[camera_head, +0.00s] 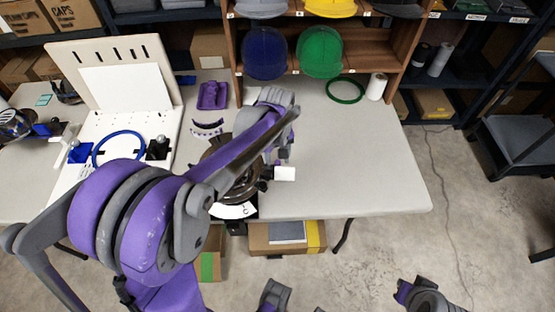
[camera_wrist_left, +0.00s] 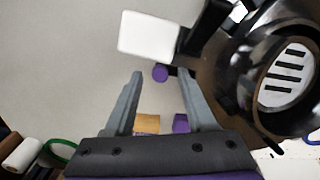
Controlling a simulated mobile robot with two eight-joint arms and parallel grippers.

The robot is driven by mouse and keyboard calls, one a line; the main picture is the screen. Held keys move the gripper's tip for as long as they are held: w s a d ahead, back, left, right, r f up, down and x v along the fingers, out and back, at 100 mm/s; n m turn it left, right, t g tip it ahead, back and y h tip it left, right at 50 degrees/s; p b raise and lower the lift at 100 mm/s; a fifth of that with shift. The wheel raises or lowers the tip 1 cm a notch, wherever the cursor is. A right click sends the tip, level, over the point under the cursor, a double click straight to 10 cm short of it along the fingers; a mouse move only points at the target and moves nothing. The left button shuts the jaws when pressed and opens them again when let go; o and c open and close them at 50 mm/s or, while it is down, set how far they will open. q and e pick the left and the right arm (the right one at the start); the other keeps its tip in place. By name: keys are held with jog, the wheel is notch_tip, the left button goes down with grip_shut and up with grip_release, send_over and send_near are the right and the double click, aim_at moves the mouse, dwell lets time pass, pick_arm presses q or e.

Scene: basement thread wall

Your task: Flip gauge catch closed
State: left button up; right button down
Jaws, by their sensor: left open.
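The gauge (camera_head: 212,166) is a dark round body near the front edge of the grey table, partly hidden by my left arm in the head view. In the left wrist view its black, glossy housing (camera_wrist_left: 230,75) fills the right side. A white plate (camera_head: 285,173) on a black arm sticks out beside it, also seen in the wrist view (camera_wrist_left: 148,35). A small purple cylinder (camera_wrist_left: 160,73) shows between the fingertips in the wrist view; I cannot tell whether it is the catch. My left gripper (camera_wrist_left: 160,76) is open, with nothing visibly clamped, close beside the gauge.
A white pegboard stand (camera_head: 110,75) with a blue ring (camera_head: 119,148) is at left. A purple holder (camera_head: 213,95), green ring (camera_head: 345,90) and white roll (camera_head: 376,86) lie farther back. A wooden shelf (camera_head: 402,50) with helmets borders the back. The table's right side is clear.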

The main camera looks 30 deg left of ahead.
pick_arm(q)
jog(key=shift+f, duration=0.5)
jog(key=shift+c, duration=0.2)
grip_shut()
dwell(1.0)
